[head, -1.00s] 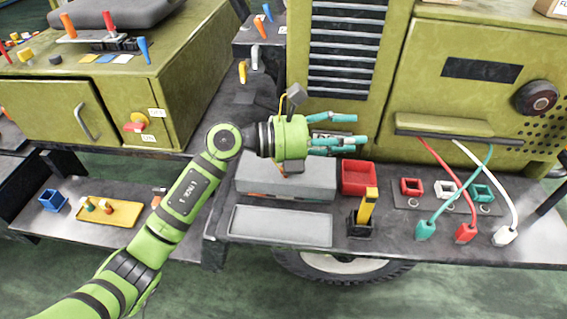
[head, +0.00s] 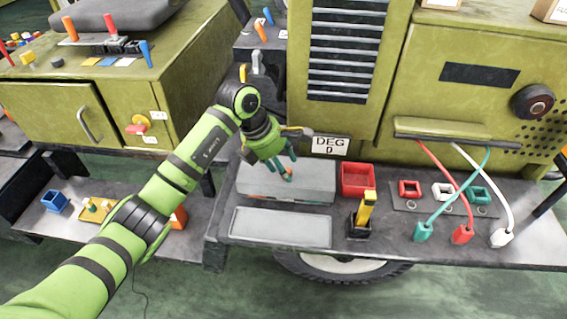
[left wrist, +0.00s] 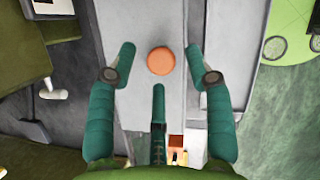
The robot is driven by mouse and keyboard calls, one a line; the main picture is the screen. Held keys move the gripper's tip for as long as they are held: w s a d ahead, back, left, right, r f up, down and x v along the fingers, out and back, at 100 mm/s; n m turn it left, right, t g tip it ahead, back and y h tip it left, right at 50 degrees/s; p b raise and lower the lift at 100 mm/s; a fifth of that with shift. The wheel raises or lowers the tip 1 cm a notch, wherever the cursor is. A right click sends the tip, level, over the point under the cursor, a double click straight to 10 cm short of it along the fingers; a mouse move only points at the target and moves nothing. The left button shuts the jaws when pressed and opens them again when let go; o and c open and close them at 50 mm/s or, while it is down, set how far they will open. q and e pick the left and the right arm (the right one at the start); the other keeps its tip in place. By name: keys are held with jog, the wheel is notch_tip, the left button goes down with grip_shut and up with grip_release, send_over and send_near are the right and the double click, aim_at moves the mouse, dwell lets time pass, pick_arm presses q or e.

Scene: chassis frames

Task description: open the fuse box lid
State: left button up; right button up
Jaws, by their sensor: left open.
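The fuse box is a low grey box (head: 258,182) on the bench, with a flat grey top; the lid looks shut. A round orange knob (left wrist: 160,61) sits on the grey top in the left wrist view. My left gripper (head: 283,170) is above the box, pointing down, with its teal fingers spread. In the left wrist view, the fingertips (left wrist: 159,65) stand around the knob with gaps, holding nothing. I cannot tell how far above the lid they are. My right gripper is not in view.
A flat grey tray (head: 280,228) lies in front of the box. A red bin (head: 357,179) and a yellow-handled switch (head: 366,210) stand to its right, then plugs with cables (head: 462,234). The green cabinet (head: 420,100) rises behind.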

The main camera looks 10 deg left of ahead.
aim_at(285, 165)
pick_arm(q)
jog(key=shift+w+d+f, duration=0.1)
jog(key=shift+d+f, duration=0.1)
jog(key=shift+f, duration=0.3)
grip_shut()
jog(key=shift+w+r, duration=0.25)
jog(key=shift+r, duration=0.15)
jog(key=shift+w+r+b, duration=0.25)
jog(key=shift+r+b, duration=0.15)
jog(key=shift+b, duration=0.2)
jog(key=shift+w+r+b, duration=0.55)
jog(key=shift+b, duration=0.25)
jog(key=shift+w+r+b, duration=0.3)
jog(key=shift+w+b, duration=0.15)
jog(key=shift+w, duration=0.15)
jog(key=shift+w+r+b, duration=0.3)
jog(key=shift+w+b, duration=0.1)
jog(key=shift+w, duration=0.15)
jog(key=shift+w+r, duration=0.1)
jog(key=shift+r, duration=0.05)
jog(key=shift+w, duration=0.1)
